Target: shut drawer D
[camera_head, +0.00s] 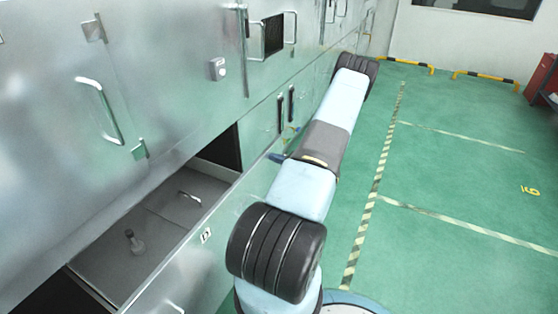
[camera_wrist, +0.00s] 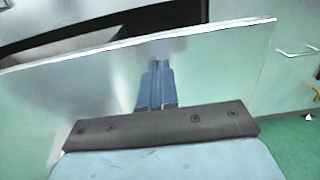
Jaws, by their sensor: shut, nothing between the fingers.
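Drawer D (camera_head: 219,222) stands pulled out from the metal cabinet, its label on the front panel. Its inside shows a knob-like part and a bar-shaped handle. In the wrist view the pale, shiny panel (camera_wrist: 85,95), apparently the drawer front, stands before my gripper, with a dark gap behind its top edge. My gripper's blue fingers (camera_wrist: 157,88) are together and empty, pointing at this panel; I cannot tell whether they touch it. In the head view a blue tip of my gripper (camera_head: 277,157) shows near the far end of the drawer front; my arm hides the rest.
The cabinet wall (camera_head: 170,60) runs along the left, with handles and latches. A small open compartment (camera_head: 274,35) is further along. The green floor (camera_head: 450,160) on the right is clear, with striped lines. Yellow-black barriers (camera_head: 485,77) and a red object (camera_head: 545,80) stand at the far side.

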